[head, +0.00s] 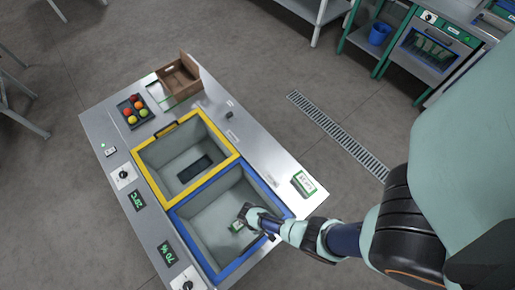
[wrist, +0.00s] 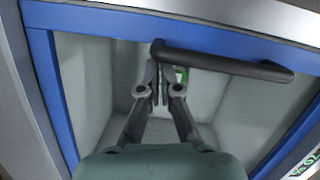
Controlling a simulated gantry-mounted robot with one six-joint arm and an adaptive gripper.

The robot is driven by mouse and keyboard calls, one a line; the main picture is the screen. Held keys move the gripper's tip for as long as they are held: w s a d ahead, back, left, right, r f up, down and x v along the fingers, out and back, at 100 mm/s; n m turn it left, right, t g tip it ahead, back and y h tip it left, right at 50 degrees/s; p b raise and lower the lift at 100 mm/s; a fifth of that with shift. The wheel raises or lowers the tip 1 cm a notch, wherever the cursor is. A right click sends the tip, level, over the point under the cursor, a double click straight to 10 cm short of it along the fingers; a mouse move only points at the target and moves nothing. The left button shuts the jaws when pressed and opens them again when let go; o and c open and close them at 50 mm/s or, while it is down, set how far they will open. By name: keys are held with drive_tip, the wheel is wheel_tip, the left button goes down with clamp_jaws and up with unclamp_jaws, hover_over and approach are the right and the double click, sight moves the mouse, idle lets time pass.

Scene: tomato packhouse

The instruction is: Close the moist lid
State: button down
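Two open-looking bins sit side by side in the bench, one with a yellow frame (head: 153,176) and one with a blue frame (head: 222,272). I cannot read which is marked moist. In the wrist view, a black bar handle (wrist: 225,63) crosses the upper part of the blue frame (wrist: 45,75). My gripper (head: 262,217) is at the blue frame's right side. In the wrist view, its two fingers (wrist: 157,82) are close together, empty, their tips beside or under the handle's left end. Whether they touch the handle is unclear. No lid panel is clearly distinguishable.
A small green-and-white object (head: 238,225) shows within the blue bin. A dark rectangular thing (head: 195,168) lies in the yellow one. A tray of tomatoes (head: 123,112) and a cardboard box (head: 180,78) stand at the bench's far end. Displays (head: 167,254) line the left edge.

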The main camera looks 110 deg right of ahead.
drive_tip(key=shift+s+a, duration=0.15)
drive_tip(key=shift+w+d+f+b, duration=0.15)
drive_tip(key=shift+w+d+b, duration=0.1)
drive_tip(key=shift+d+b, duration=0.15)
drive_tip(key=d, duration=0.1)
drive_tip(key=w+d, duration=0.1)
drive_tip(key=d+r, duration=0.1)
drive_tip(key=shift+w+d, duration=0.15)
drive_tip(key=shift+w, duration=0.25)
drive_tip(key=p+v, duration=0.3)
drive_tip(key=v, duration=0.6)
drive_tip(key=shift+r, duration=0.15)
